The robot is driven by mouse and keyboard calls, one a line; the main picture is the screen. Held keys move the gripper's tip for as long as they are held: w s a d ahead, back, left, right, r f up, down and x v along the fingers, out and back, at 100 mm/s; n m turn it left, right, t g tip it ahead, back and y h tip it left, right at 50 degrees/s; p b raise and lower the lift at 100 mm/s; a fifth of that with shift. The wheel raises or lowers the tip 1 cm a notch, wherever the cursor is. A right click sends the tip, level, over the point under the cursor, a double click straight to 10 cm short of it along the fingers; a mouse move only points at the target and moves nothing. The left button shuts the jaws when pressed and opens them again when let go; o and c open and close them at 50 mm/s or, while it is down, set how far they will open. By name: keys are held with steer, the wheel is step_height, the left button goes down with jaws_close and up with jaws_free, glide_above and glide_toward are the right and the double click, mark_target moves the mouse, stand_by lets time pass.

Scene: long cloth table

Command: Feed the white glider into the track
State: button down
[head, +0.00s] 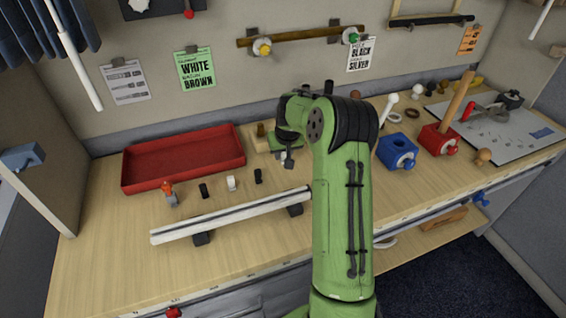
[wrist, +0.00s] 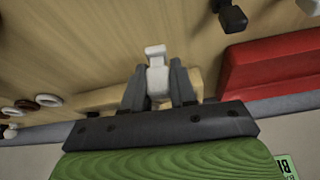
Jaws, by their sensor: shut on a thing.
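My gripper (wrist: 157,78) is shut on a white glider (wrist: 155,52), which stands out between the two dark fingers in the wrist view. In the head view my gripper (head: 286,163) is above the table behind the right end of the track, and the glider in it is mostly hidden. The track (head: 225,216) is a long pale rail with a dark slot, raised on dark supports. Its right end is close to or behind my green arm. The held glider is apart from the track. Another small white piece (head: 232,183) stands on the table behind the track.
Two black pieces (head: 204,190) (head: 258,177) and an orange-topped grey piece (head: 170,194) stand behind the track. A red tray (head: 185,178) lies at the back left. A blue block (head: 397,151) and a red block (head: 438,139) stand right of my arm. The table's front left is clear.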

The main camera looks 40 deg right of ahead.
mark_target(284, 157)
step_height(284, 157, up, 4)
steer(key=shift+r, duration=0.1)
steer(key=shift+f+b, duration=3.6)
steer(key=shift+f, duration=1.5)
steer(key=c, duration=0.8)
jaws_free()
steer(key=shift+r, duration=0.1)
steer(key=shift+r+p, duration=0.9)
steer(key=shift+r, duration=0.15)
